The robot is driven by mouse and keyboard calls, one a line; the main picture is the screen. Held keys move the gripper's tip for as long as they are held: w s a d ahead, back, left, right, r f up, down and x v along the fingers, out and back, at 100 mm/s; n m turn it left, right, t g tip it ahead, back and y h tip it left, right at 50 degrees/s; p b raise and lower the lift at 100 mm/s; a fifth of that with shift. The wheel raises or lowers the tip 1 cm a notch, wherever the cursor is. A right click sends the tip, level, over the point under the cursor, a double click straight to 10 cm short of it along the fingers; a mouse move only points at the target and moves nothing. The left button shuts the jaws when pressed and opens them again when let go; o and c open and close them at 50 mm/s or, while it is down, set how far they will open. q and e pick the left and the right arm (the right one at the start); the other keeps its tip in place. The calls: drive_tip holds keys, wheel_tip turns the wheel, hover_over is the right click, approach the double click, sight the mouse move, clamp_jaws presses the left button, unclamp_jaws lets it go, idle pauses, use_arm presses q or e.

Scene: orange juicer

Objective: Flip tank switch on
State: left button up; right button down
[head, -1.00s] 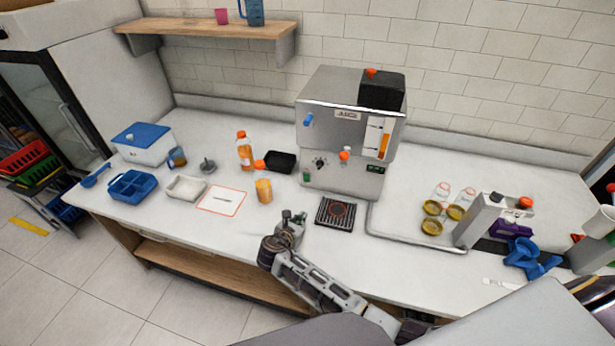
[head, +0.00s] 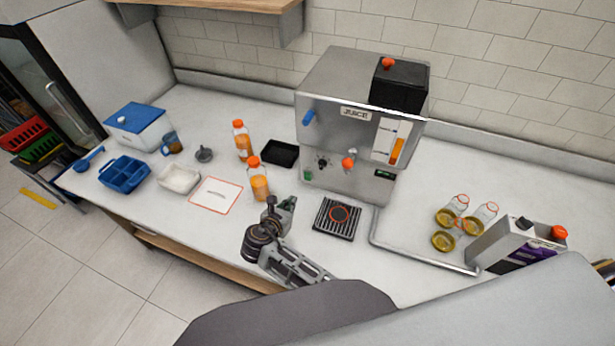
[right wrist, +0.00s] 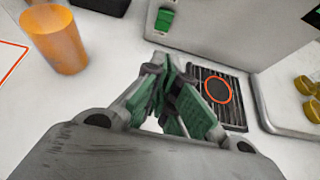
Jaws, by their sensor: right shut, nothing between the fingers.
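The steel juicer (head: 342,146) stands at the back of the counter with a black box on top. A small green switch (head: 308,175) is low on the left of its front; it also shows in the right wrist view (right wrist: 163,19). I cannot tell which way it is set. My right gripper (head: 289,203) is shut and empty, below and in front of the switch and apart from it. In the right wrist view its green-padded fingers (right wrist: 171,75) are together, left of the drip grate (right wrist: 219,92). My left gripper is not in view.
A blue lever (head: 307,118), dark knob (head: 322,163) and orange-red tap (head: 348,163) are on the juicer front.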

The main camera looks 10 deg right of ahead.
sight(308, 179)
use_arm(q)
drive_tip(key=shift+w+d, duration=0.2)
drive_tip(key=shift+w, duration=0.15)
use_arm(e)
drive_tip(key=shift+w+a+r, duration=0.1)
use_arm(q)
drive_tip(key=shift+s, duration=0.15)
